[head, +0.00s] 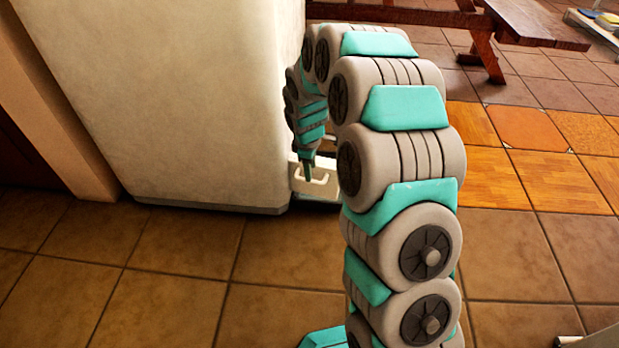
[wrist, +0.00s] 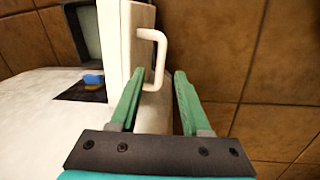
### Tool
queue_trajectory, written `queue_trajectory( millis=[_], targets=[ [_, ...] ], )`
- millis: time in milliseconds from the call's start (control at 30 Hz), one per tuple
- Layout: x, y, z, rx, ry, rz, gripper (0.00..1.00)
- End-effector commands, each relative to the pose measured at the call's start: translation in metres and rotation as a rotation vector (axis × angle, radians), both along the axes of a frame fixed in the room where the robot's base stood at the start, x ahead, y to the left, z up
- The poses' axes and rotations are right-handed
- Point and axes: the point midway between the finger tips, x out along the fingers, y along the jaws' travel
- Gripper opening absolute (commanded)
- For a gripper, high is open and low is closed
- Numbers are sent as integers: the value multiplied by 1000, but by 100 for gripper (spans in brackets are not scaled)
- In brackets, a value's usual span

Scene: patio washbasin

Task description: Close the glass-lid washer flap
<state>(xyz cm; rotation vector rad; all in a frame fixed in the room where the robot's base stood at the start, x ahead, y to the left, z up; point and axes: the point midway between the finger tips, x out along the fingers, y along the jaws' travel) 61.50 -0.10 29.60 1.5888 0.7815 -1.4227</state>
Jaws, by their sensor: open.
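The washer (head: 215,90) is a large pale body at the left of the head view, and its white top fills the left of the wrist view (wrist: 40,120). The flap (wrist: 112,40) is a white panel standing out from the body, with a white bar handle (wrist: 160,55) on its right face. The handle also shows low beside the body in the head view (head: 318,182). My gripper (wrist: 158,74) is open, its green fingers on either side of the handle's lower end in the picture. I cannot tell contact. In the head view, my gripper (head: 308,172) is small and partly hidden.
A dark opening (wrist: 75,92) in the washer shows something blue and yellow (wrist: 93,80). A dark glass-like panel (wrist: 87,30) is beside the flap. Tiled floor (head: 290,255) lies clear in front. A wooden picnic table (head: 500,25) stands at the back right.

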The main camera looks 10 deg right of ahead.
Motion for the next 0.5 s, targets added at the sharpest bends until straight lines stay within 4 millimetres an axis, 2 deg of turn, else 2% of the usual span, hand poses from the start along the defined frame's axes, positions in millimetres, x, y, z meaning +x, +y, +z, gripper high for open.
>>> queue_trajectory(
  millis=[33,200,333,500],
  targets=[
    [1,-1,-10,0,2,0,47],
    [4,-3,-36,-1,5,-2,47],
    [6,-4,-44,0,2,-1,47],
    [7,-4,-44,1,1,-2,47]
  ],
)
